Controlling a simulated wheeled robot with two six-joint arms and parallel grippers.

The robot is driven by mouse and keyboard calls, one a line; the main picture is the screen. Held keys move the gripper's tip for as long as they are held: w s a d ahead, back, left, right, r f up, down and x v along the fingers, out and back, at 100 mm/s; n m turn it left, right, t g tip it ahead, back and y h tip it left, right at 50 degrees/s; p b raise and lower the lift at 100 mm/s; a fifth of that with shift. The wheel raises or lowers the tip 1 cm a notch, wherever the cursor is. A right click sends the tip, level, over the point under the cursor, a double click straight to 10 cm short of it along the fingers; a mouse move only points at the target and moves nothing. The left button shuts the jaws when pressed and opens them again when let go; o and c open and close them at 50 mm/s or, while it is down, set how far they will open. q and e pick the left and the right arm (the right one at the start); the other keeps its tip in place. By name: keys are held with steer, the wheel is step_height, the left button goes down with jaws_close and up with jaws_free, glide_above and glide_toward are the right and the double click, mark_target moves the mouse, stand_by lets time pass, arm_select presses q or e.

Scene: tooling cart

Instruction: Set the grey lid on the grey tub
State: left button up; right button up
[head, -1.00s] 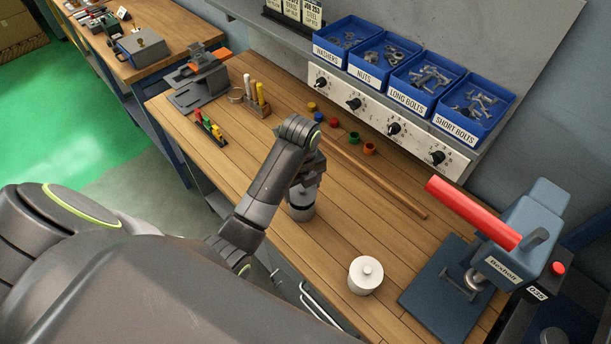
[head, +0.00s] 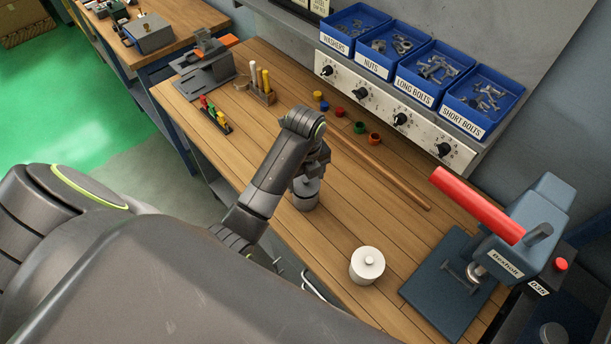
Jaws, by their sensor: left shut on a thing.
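The grey tub (head: 304,203) stands on the wooden bench, under my left gripper and partly hidden by it. My left gripper (head: 309,175) points down and is shut on the grey lid (head: 307,187) by its top. The lid is right over the tub's mouth and looks about level. I cannot tell whether it touches the rim or hangs just above it. My right gripper is not in view.
A white lidded pot (head: 367,266) stands nearer the front edge. A press with a red handle (head: 478,205) is at right. A copper-coloured rod (head: 385,175) and several small coloured caps (head: 360,127) lie behind the tub. Blue bins (head: 436,75) line the back.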

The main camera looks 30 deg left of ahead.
arm_select(q)
steer(key=shift+f, duration=0.15)
stand_by(0.5)
steer(key=shift+f, duration=0.5)
stand_by(0.4)
steer(key=o, duration=1.2)
steer(key=shift+c, duration=0.2)
